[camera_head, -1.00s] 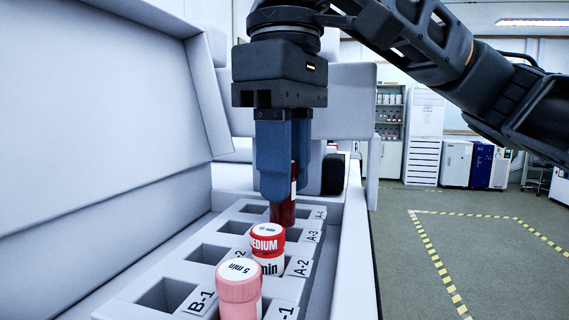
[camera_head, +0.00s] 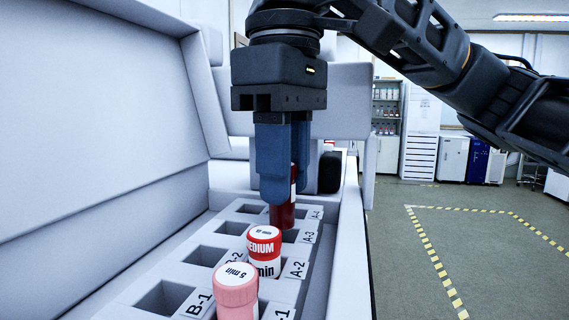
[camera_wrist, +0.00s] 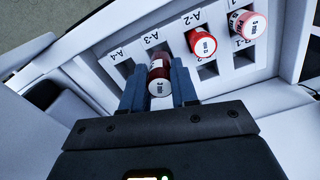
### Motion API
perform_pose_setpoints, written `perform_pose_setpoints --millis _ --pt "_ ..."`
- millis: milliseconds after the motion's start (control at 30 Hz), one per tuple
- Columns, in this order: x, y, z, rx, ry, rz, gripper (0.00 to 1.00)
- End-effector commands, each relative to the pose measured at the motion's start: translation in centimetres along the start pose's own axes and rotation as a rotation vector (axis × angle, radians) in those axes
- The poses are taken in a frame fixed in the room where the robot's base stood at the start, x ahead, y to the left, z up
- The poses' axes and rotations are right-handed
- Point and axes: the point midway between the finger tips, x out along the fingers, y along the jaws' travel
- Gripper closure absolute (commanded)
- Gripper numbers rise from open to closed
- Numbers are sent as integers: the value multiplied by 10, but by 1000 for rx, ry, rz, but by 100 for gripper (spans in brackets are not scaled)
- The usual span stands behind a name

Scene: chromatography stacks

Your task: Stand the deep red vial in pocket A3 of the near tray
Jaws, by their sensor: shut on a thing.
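The deep red vial (camera_head: 284,214) is upright between the fingers of my gripper (camera_head: 284,175). It has a pale label and a round white cap top, seen in the wrist view (camera_wrist: 159,88). My gripper is shut on it, with the fingers pointing down. The vial's lower end is at pocket A-3 of the near tray (camera_head: 140,290), beside the A-3 label (camera_head: 308,237). Whether its bottom is inside the pocket or just above it, I cannot tell. My fingers hide part of the vial.
A red-capped vial (camera_head: 265,250) stands in A-2, close in front of the held vial. A pink vial (camera_head: 237,290) stands in A-1. The visible B pockets are empty. A white wall (camera_head: 345,240) runs along the tray's right side, and a panel rises on the left.

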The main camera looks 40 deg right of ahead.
Motion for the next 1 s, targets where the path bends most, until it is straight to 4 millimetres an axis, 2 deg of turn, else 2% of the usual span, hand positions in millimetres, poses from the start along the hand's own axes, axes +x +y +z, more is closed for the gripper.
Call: perform_pose_setpoints --millis 533,1000 --pt "1 0 0 0 0 0 100" --pt "15 0 0 -1 -1 0 100"
